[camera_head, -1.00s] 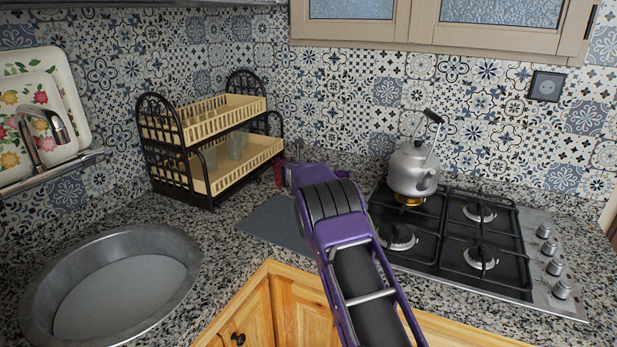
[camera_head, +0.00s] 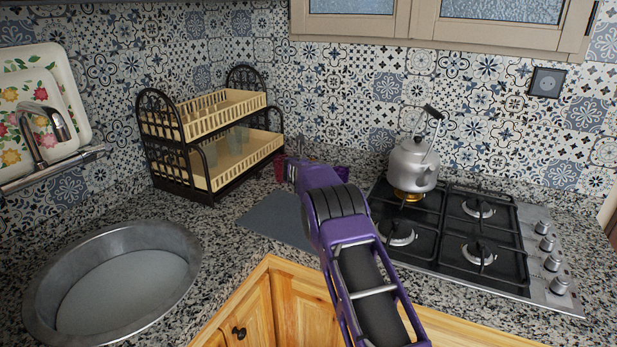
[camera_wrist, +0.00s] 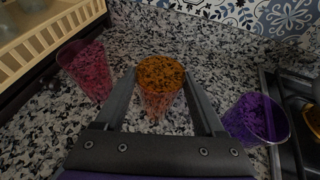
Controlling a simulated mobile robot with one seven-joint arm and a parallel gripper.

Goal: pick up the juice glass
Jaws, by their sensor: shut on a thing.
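The juice glass (camera_wrist: 160,92), with an orange top and a clear lower part, stands between my gripper's fingers in the wrist view. My gripper (camera_wrist: 159,76) is shut on it, one finger on each side. Whether its base touches the counter is hard to tell. In the head view my gripper (camera_head: 297,168) is small and the juice glass cannot be made out there.
A pink-red glass (camera_wrist: 86,72) stands to the left and a purple glass (camera_wrist: 253,118) to the right, both close. A two-tier dish rack (camera_head: 232,165) is at the left, a stove with a kettle (camera_head: 412,163) at the right. A grey mat (camera_head: 275,218) lies in front.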

